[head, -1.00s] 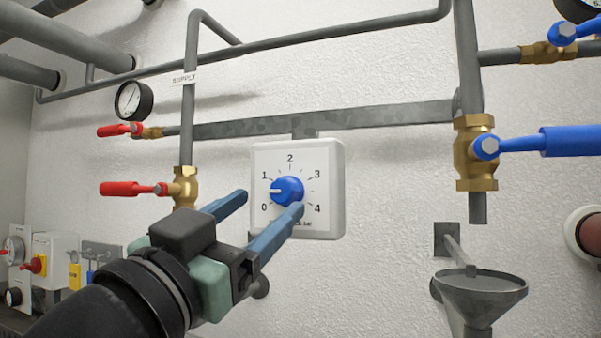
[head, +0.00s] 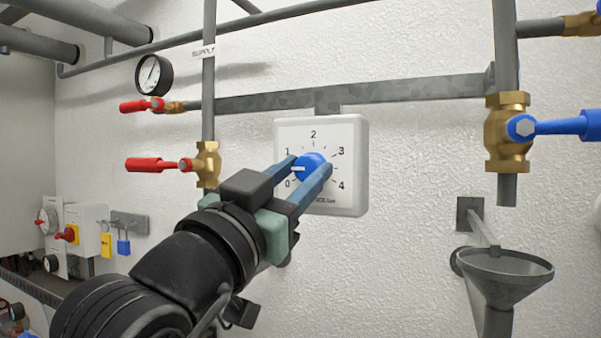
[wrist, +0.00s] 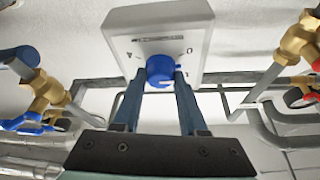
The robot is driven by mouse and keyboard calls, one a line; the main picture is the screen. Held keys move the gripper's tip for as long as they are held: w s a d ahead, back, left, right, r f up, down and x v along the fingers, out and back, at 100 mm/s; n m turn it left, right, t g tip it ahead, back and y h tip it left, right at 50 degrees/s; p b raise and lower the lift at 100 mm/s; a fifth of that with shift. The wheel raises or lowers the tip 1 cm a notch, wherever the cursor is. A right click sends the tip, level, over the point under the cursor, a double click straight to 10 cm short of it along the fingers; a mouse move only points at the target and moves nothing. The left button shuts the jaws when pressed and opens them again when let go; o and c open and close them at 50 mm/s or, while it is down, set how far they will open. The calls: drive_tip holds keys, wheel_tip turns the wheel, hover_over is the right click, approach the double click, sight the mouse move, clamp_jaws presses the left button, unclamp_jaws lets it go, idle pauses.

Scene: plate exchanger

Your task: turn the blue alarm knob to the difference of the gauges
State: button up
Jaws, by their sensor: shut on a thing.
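The blue alarm knob (head: 311,167) sits on a white box with a dial marked 0 to 4. Its white pointer line points left, between 0 and 1 and roughly midway. My gripper (head: 306,166) has its two blue-grey fingers shut on the knob, one on each side. In the wrist view the knob (wrist: 160,70) shows between the fingertips (wrist: 161,76). One gauge (head: 153,75) with a white face is on the supply pipe at the upper left; its reading is too small to tell. A second gauge shows in part in the wrist view (wrist: 299,97).
Red-handled valves (head: 152,164) are left of the box, and a brass valve with a blue handle (head: 568,126) is right of it. A grey funnel (head: 504,275) stands at lower right. Padlocks (head: 123,246) and a red switch (head: 68,234) are at lower left. The wall below the box is bare.

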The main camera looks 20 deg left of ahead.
clamp_jaws()
drive_tip(key=shift+f+m+b, duration=0.15)
drive_tip(key=shift+m+b, duration=0.25)
drive_tip(key=shift+b, duration=0.1)
drive_tip(key=shift+a+m+h+b, duration=0.1)
drive_tip(key=shift+m+h+b, duration=0.6)
drive_tip(key=shift+m+b, duration=0.5)
drive_tip(key=shift+m+g+h+b, duration=0.45)
drive_tip(key=shift+m+h+b, duration=0.1)
drive_tip(key=shift+m, duration=0.65)
drive_tip(key=shift+m+g+h+b, duration=0.45)
drive_tip(key=shift+m+b, duration=0.05)
drive_tip(key=shift+m, duration=0.7)
drive_tip(key=o, duration=1)
unclamp_jaws()
drive_tip(key=shift+r, duration=0.2)
drive_tip(key=shift+o, duration=0.2)
